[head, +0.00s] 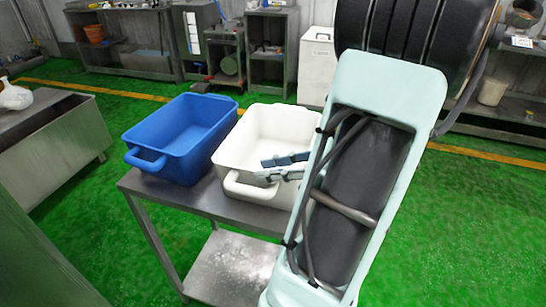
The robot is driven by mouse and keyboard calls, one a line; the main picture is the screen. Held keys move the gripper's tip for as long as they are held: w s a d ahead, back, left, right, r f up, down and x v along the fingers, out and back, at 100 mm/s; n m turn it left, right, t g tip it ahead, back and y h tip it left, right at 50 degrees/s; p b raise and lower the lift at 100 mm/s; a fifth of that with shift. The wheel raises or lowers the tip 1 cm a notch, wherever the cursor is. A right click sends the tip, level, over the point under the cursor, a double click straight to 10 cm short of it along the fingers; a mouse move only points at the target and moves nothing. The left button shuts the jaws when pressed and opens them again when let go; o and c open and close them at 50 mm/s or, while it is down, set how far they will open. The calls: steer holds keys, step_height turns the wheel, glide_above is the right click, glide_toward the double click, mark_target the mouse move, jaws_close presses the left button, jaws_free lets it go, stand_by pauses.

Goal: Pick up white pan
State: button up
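The white pan (246,150) is a deep tub, empty as far as I can see, standing upright on a metal table (232,205). Its near handle faces me. My gripper (262,170) is over the near right part of the pan, close to the near rim. Its two fingers point left and are apart, with nothing visible between them. I cannot tell whether a finger touches the rim. My arm hides the pan's right side.
A blue tub (183,135) stands close to the pan's left on the same table. A metal bench (65,135) is at the far left. Cabinets and a white bin (316,65) stand at the back. Green floor lies open around the table.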

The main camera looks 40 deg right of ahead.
steer(key=x, duration=0.4)
steer(key=shift+s+a, duration=0.1)
steer(key=shift+a, duration=0.15)
jaws_close()
